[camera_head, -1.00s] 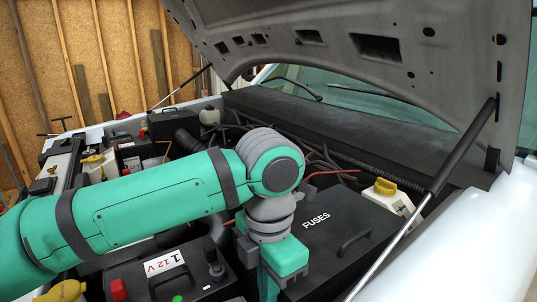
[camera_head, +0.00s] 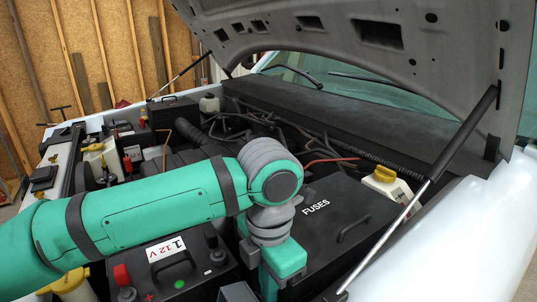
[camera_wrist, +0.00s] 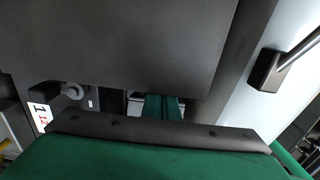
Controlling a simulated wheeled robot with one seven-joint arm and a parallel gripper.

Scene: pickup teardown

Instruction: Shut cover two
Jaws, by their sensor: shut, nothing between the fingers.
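No cover marked two is legible. In the wrist view my shut, empty gripper (camera_wrist: 163,98) is partly behind a dark panel (camera_wrist: 120,45).
The raised hood (camera_head: 350,45) hangs over the bay on struts; the near strut (camera_head: 400,218) crosses right of the fuse box. A yellow-capped bottle (camera_head: 387,186) stands behind it. A small dark edge (camera_head: 236,292) shows beside my gripper. The white fender (camera_head: 465,210) is bare.

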